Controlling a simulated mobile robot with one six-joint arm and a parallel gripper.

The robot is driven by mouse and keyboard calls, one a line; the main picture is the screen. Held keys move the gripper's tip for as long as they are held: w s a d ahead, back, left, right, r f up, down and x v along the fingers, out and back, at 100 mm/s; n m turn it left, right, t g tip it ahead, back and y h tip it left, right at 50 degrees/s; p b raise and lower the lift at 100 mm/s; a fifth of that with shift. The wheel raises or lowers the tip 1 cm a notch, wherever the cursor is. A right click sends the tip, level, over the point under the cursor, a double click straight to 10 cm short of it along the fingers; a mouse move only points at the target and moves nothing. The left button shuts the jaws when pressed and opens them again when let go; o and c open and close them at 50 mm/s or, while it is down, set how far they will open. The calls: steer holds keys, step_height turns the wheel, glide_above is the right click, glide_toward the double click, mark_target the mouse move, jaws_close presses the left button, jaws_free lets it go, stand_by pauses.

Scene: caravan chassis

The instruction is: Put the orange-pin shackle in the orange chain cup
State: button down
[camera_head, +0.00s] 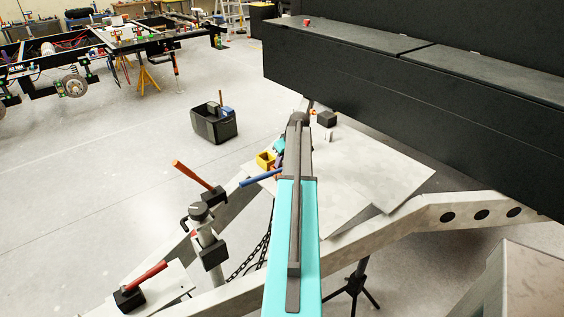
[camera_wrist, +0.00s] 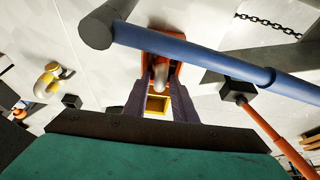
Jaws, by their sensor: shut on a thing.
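My gripper (camera_wrist: 158,82) shows in the wrist view with its two dark fingers apart. A rounded grey metal piece (camera_wrist: 160,73), which looks like the shackle's bow, sits between the fingertips. Orange surfaces (camera_wrist: 146,62) flank it; I cannot tell whether they are the pin, the cup or finger pads. A yellow open box-like cup (camera_wrist: 157,104) shows below, between the fingers. In the head view a yellow cup (camera_head: 265,160) stands at the left edge of the pale sheet, beside my arm. My arm hides the gripper and most of the area around it there.
A blue bar (camera_wrist: 205,58) with a dark end crosses the fingertips in the wrist view. It juts left of my arm in the head view (camera_head: 262,178). Orange (camera_head: 192,175) and red (camera_head: 146,275) handles stand to the left. A pale beam (camera_head: 390,222) and dark chest (camera_head: 360,75) lie right.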

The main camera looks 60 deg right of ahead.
steer(key=c, duration=1.5)
jaws_free()
steer(key=shift+o, duration=0.2)
steer(key=b+v, duration=0.2)
steer(key=v, duration=1)
steer(key=shift+r, duration=0.2)
